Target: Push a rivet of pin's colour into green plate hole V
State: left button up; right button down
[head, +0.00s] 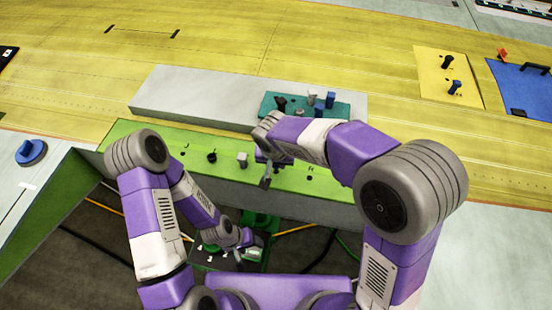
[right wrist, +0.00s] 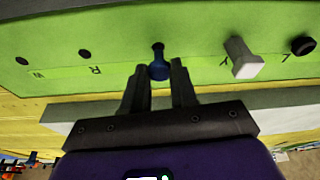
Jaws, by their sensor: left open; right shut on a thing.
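The green plate (head: 170,140) runs along the front of the grey block, with lettered holes. My right gripper (right wrist: 158,82) is shut on a blue rivet (right wrist: 159,69), whose end points at a dark hole between the R and Y marks; I cannot tell how far it is in. The letter at this hole is hidden. In the head view the right gripper (head: 265,181) is over the plate's middle. A white rivet (right wrist: 243,58) and a black rivet (right wrist: 303,45) stand in holes beside it. My left gripper (head: 238,254) is open, low in front of the plate.
A teal tray (head: 342,110) with black, white and blue rivets stands on the grey block (head: 180,92). A yellow panel (head: 433,75) with a black and a blue pin is at the right, near a blue panel (head: 510,85). A blue knob (head: 30,150) is at the left.

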jog(key=shift+f, duration=0.1)
dwell(0.6)
jog(key=shift+f+b, duration=0.15)
jog(key=shift+b, duration=0.15)
jog(key=shift+f+b, duration=1.1)
jog(key=shift+f, duration=0.1)
jog(key=c, duration=0.8)
grip_release()
jog(key=shift+r, duration=0.1)
jog(key=v, duration=0.7)
jog(key=shift+r+p, duration=0.3)
